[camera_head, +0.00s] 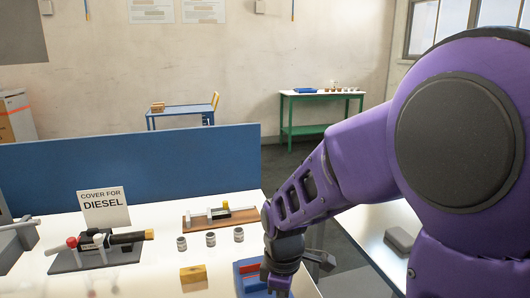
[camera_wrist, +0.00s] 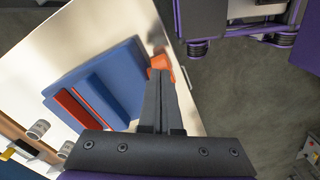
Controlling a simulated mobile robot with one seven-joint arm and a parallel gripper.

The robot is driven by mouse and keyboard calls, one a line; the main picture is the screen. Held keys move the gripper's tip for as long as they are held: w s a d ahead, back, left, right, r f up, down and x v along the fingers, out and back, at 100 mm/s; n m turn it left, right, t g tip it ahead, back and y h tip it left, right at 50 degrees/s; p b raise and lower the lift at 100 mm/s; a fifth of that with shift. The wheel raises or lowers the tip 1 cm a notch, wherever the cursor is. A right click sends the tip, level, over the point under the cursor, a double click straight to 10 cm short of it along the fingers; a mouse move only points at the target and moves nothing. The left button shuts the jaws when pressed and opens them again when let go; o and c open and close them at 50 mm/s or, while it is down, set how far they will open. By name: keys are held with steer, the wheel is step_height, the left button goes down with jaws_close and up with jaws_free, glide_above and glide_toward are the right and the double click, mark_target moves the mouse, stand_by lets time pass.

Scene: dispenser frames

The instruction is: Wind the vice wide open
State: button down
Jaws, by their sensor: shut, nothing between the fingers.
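My gripper (camera_head: 281,272) points down over the right edge of the white bench (camera_head: 150,278). In the wrist view its two dark fingers (camera_wrist: 161,82) are together, with nothing between them. A blue block-like thing with a red strip (camera_wrist: 92,92) lies on the bench beside the fingers; it also shows in the head view (camera_head: 246,267), partly behind my gripper. An orange-red piece (camera_wrist: 159,61) shows at the fingertips; I cannot tell if they touch it. A grey block with a pale rod (camera_head: 18,242) stands at the far left. I cannot tell for certain which thing is the vice.
A black device with a red knob (camera_head: 97,246) sits before the DIESEL sign (camera_head: 103,206). Several grey cylinders (camera_head: 211,239), a yellow block (camera_head: 193,274) and a wooden board with fittings (camera_head: 220,217) share the bench. A blue panel (camera_head: 130,165) closes its back.

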steer(key=shift+f, duration=0.25)
steer(key=shift+s+a+r, duration=0.1)
steer(key=shift+a, duration=0.25)
steer(key=shift+s+a+f, duration=0.25)
steer(key=shift+s+a, duration=0.05)
steer(key=shift+a, duration=0.3)
stand_by(1.4)
steer(key=shift+s+a, duration=0.1)
steer(key=shift+a, duration=0.2)
steer(key=shift+r, duration=0.15)
stand_by(0.4)
steer(key=shift+r+p, duration=0.95)
steer(key=shift+p, duration=0.05)
steer(key=shift+w+d, duration=0.25)
steer(key=shift+d, duration=0.4)
steer(key=shift+w+d, duration=0.25)
steer(key=shift+d, duration=0.35)
